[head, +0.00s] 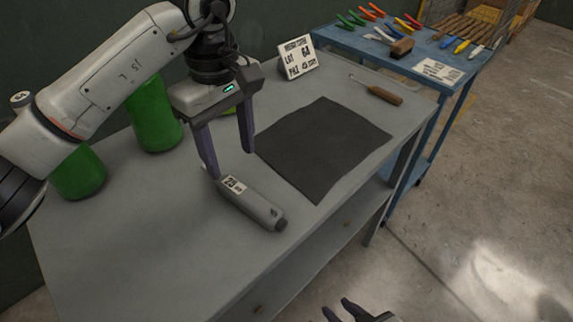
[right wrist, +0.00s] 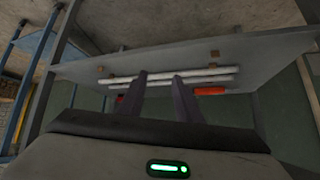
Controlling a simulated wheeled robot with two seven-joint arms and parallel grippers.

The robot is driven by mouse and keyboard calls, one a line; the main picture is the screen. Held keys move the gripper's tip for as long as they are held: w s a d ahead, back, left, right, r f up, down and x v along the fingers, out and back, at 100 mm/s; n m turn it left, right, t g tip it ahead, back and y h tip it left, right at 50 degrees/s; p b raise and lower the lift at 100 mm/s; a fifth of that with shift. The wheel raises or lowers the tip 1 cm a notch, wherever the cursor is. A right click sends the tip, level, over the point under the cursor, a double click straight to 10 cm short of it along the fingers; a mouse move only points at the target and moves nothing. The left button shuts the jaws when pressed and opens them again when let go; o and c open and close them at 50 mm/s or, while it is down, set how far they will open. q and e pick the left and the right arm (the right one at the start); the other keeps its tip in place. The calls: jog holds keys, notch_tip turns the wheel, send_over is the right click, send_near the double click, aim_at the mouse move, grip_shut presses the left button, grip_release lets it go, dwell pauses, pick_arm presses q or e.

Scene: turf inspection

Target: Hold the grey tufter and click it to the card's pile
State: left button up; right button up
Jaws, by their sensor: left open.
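The grey tufter (head: 258,208) lies on the grey table, with a small white label (head: 234,184) near its far end. The white card (head: 299,60) stands tilted at the back of the table; its text appears to read LOT 6A and PILE 45 mm. My left gripper (head: 230,165) is open and points down over the tufter's far, labelled end; I cannot tell whether a finger touches it. My right gripper (head: 340,310) is at the bottom edge of the head view, away from the table. In the right wrist view its fingers (right wrist: 160,85) are apart with nothing between them.
A dark turf mat (head: 322,145) lies right of the tufter. A wooden-handled tool (head: 384,95) lies behind it. Two green rolls (head: 153,115) stand at the left. A blue cart (head: 345,42) with several coloured tools stands behind. The table's front left is clear.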

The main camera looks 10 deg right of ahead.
aim_at(238, 188)
jog(key=w+d+r+n+t+y, duration=0.1)
jog(key=w+d+r+n+t, duration=0.15)
jog(key=r+n, duration=0.5)
jog(key=w+d+r+n+t, duration=0.1)
jog(key=w+r+n+t, duration=0.3)
jog(key=n, duration=0.7)
pick_arm(q)
jog(key=shift+f, duration=0.3)
notch_tip(238, 188, down, 10)
jog(key=shift+r, duration=0.15)
pick_arm(e)
jog(key=s+a+r+n+y, duration=0.1)
jog(key=r+n, duration=0.3)
jog(key=n, duration=0.4)
jog(key=s+a+r+n+y, duration=0.2)
jog(key=a+r+n+y, duration=0.1)
jog(key=n, duration=0.5)
jog(key=s+a+r+n+g+y, duration=0.1)
jog(key=r+n+y, duration=0.3)
jog(key=n, duration=0.5)
jog(key=shift+s+a+r, duration=0.5)
jog(key=shift+s+a, duration=0.05)
jog(key=shift+a, duration=0.2)
